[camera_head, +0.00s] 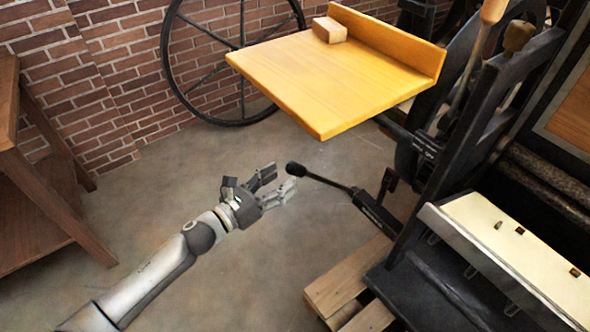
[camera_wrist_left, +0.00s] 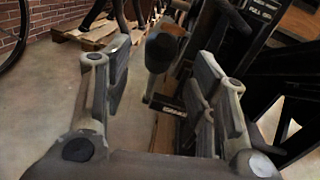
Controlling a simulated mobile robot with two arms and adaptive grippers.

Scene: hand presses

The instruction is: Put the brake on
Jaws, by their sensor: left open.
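The brake lever is a black rod with a dark rounded knob (camera_head: 296,169) that sticks out to the left from the black hand press (camera_head: 480,130). My left gripper (camera_head: 283,182) is open, just left of the knob in the head view. In the left wrist view the knob (camera_wrist_left: 163,52) shows between the two open fingers of my left gripper (camera_wrist_left: 160,85), nearer the right finger. I cannot tell whether a finger touches it. The rod behind the knob is mostly hidden in that view. My right gripper is out of view.
A yellow wooden board (camera_head: 335,75) with a small wooden block (camera_head: 329,30) juts out above the lever. A wooden pallet (camera_head: 345,280) lies under the press. A brown wooden stand (camera_head: 40,200) is at the left. The floor around my left arm is clear.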

